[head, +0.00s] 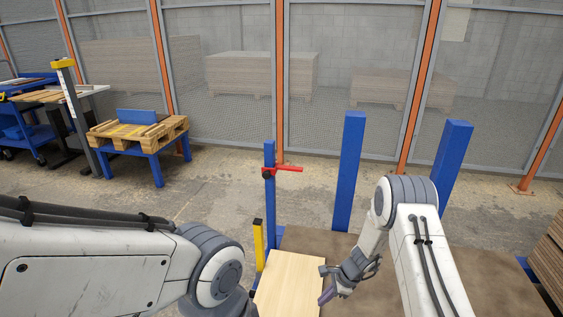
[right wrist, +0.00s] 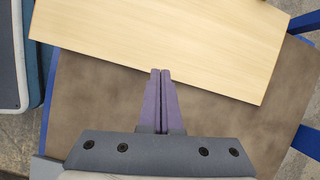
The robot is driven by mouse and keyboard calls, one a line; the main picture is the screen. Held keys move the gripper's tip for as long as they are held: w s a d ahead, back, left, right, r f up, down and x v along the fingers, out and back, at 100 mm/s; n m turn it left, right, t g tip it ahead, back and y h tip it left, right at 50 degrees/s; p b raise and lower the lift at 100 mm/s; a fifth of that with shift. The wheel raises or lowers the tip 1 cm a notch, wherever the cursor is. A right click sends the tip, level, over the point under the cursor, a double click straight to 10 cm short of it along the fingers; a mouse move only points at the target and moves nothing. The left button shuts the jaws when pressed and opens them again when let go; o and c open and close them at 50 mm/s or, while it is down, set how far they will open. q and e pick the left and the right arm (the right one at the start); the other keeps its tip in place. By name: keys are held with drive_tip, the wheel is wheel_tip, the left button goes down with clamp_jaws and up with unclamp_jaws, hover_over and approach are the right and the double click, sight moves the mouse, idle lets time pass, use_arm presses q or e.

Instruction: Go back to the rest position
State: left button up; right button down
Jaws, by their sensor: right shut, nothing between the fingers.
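My right gripper (head: 326,297) is shut and empty, close to the right edge of a pale wooden board (head: 288,285). In the right wrist view, the purple fingers of my right gripper (right wrist: 160,72) are together, with their tips over the near edge of the board (right wrist: 170,35). I cannot tell whether they touch it. The board lies on a brown table top (head: 400,285), which also shows in the right wrist view (right wrist: 95,100). My left arm reaches in from the left in the head view, but its gripper is not visible.
Blue posts (head: 348,170) stand at the table's far side. A thin blue post with a red lever (head: 284,169) and a yellow post (head: 258,243) stand near the board. A pallet on a blue stand (head: 138,132) is at the left. Stacked boards (head: 550,255) are at the right edge.

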drive_tip(key=s+a+r+n+g, duration=0.1)
drive_tip(key=s+a+r+n, duration=0.35)
drive_tip(key=r, duration=0.25)
drive_tip(key=s+a+r+n+h, duration=0.1)
drive_tip(key=s+a+r+n, duration=0.3)
drive_tip(key=r, duration=0.4)
drive_tip(key=s+a+r+n+g, duration=0.1)
drive_tip(key=s+a+r+n, duration=0.2)
drive_tip(key=a+r+n, duration=0.3)
drive_tip(key=s+d+r+n+t+h, duration=0.1)
drive_tip(key=s+d+r+n, duration=0.1)
drive_tip(key=s+r+n, duration=0.5)
drive_tip(key=s+d+r+n+h, duration=0.2)
drive_tip(key=s+r+n, duration=0.2)
drive_tip(key=s, duration=0.8)
wheel_tip(320, 180, up, 25)
drive_tip(key=p, duration=2.5)
drive_tip(key=shift+d, duration=0.15)
